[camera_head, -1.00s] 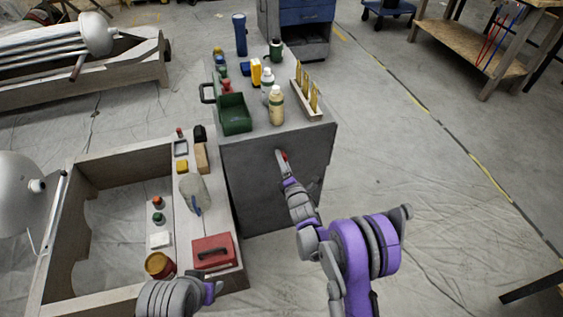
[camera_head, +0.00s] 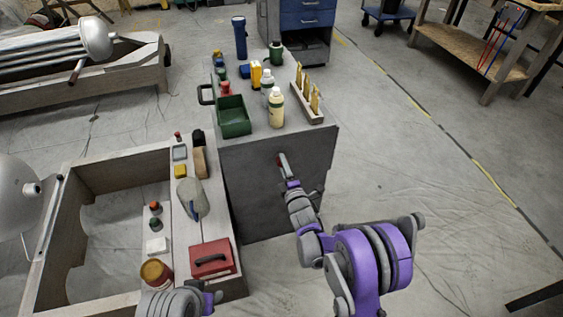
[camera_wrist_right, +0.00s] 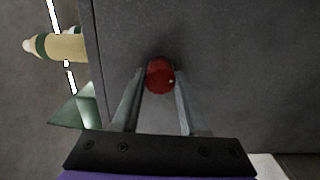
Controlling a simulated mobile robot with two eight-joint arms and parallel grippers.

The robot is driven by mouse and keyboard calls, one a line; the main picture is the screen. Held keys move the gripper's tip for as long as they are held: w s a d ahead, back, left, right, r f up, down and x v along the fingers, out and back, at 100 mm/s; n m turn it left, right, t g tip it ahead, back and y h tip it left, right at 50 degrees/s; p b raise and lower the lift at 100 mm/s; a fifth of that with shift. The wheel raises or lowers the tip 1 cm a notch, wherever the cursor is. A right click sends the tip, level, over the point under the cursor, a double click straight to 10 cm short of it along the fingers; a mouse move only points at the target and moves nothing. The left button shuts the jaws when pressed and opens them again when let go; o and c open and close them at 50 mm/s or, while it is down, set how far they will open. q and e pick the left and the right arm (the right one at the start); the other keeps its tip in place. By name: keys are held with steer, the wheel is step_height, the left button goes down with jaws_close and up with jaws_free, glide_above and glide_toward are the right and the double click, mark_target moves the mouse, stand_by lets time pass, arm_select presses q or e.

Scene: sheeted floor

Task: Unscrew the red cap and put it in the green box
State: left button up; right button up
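The red cap (camera_wrist_right: 160,75) sits between the fingertips of my right gripper (camera_wrist_right: 160,85) in the right wrist view, with a finger on each side. In the head view my right gripper (camera_head: 283,163) is in front of the grey cabinet's front face, with a bit of red at its tip. The green box (camera_head: 234,129) stands open on the cabinet top, up and left of this gripper. My left gripper (camera_head: 213,298) is low at the bottom edge, away from the cabinet; its fingers are too unclear to read.
The grey cabinet (camera_head: 265,190) carries cream bottles (camera_head: 276,108), a wooden rack (camera_head: 308,106) and other small containers. A wooden frame at left holds a red case (camera_head: 212,260), an amber jar (camera_head: 156,272) and several small items. The floor right of the cabinet is clear.

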jaws_close()
steer(key=n+p, duration=1)
steer(key=n, duration=0.9)
steer(key=shift+n, duration=0.3)
